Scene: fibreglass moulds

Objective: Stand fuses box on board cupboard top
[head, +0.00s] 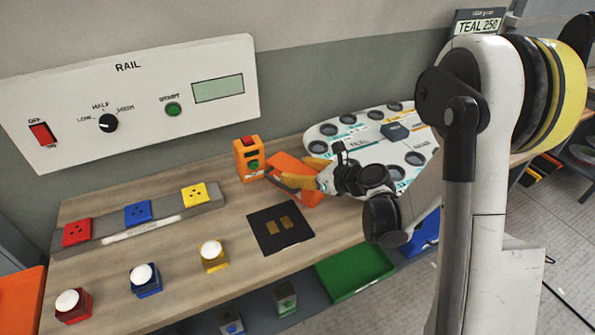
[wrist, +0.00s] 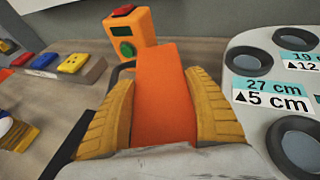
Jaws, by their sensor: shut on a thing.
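My gripper (head: 312,178) has yellow padded fingers and is shut on an orange box (head: 289,167). The box appears to be the fuses box, but no label on it can be read. In the wrist view the box (wrist: 164,105) lies between both fingers of my gripper (wrist: 160,80), its orange face showing. It is over the wooden bench, just right of the orange button unit; whether it touches the bench I cannot tell. I cannot make out a board cupboard or its top in either view.
The orange button unit (head: 246,160) stands close to the held box. A white board with round holes (head: 325,131) lies to the right. A black plate (head: 265,220), coloured sockets (head: 137,213) and domed buttons (head: 145,279) occupy the bench. A RAIL panel (head: 140,85) is behind.

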